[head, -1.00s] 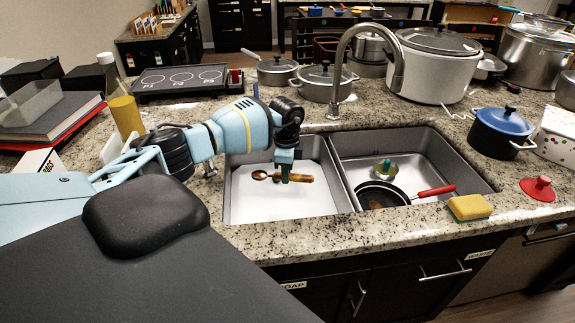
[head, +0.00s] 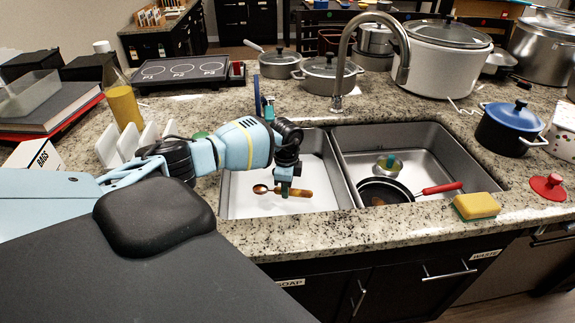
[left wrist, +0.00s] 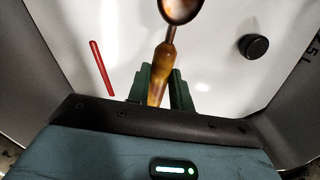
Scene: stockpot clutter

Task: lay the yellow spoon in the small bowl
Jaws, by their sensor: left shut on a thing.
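My left gripper (head: 287,187) is shut on the handle of an amber-brown spoon (head: 261,189) over the left sink basin. In the left wrist view, the spoon (left wrist: 158,80) sticks out from between the green fingers (left wrist: 160,92), its dark oval head pointing away and cut off by the top edge. The handle looks brown-yellow. I cannot tell for sure whether it touches the basin floor. I cannot make out a clear small bowl; a small round metal thing with a green and yellow top (head: 388,165) sits in the right basin. My right gripper is not in view.
A black pan (head: 383,191) with a red handle lies in the right basin. A divider separates the basins, and the faucet (head: 345,60) stands behind. A red stick (left wrist: 101,68) and a black knob (left wrist: 254,46) show on the left basin's white floor. A sponge (head: 476,206) lies on the front counter.

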